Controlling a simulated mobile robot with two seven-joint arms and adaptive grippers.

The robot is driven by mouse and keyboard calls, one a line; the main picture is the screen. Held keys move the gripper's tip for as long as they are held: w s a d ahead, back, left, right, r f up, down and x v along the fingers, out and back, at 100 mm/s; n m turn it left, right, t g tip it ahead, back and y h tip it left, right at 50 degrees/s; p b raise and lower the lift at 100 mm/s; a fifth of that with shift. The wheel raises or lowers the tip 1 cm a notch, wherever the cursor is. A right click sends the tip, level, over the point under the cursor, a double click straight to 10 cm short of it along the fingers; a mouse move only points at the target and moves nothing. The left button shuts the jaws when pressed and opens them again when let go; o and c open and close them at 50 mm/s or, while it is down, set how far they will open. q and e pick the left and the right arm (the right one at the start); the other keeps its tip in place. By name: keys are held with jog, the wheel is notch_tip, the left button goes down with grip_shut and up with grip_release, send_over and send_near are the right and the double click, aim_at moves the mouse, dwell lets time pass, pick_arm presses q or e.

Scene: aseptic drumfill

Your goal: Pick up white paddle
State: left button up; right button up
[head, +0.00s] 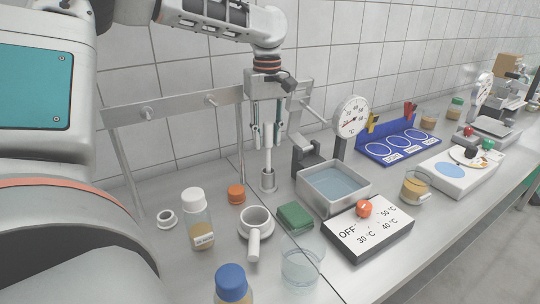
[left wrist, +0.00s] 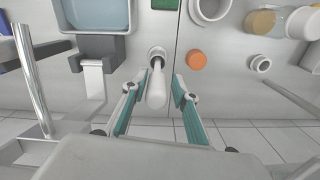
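The white paddle (head: 268,158) stands upright in a small metal holder (head: 268,181) on the bench. In the left wrist view the paddle (left wrist: 156,90) shows end-on between the fingers, and the holder (left wrist: 157,54) is behind it. My left gripper (head: 268,138) points down over the paddle, with one finger on each side of its upper part. In the left wrist view the gripper (left wrist: 156,85) is open, with gaps between the paddle and both teal-padded fingers. My right gripper is not in view.
A water bath (head: 359,198) and dial thermometer (head: 351,116) stand to the right. A white handled cup (head: 255,224), orange cap (head: 236,194), green sponge (head: 295,217) and white-capped bottle (head: 196,221) are near. A metal rail (head: 178,106) runs behind, close to my gripper.

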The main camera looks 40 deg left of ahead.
aim_at(268, 148)
pick_arm(q)
jog(key=shift+w+f+b, duration=0.15)
jog(key=shift+f+b, duration=0.2)
jog(key=shift+f, duration=1.2)
jog(key=shift+w+f+b, duration=0.1)
jog(key=shift+f+b, duration=0.2)
jog(key=shift+f, duration=1.25)
jog(key=shift+r, duration=0.1)
grip_shut()
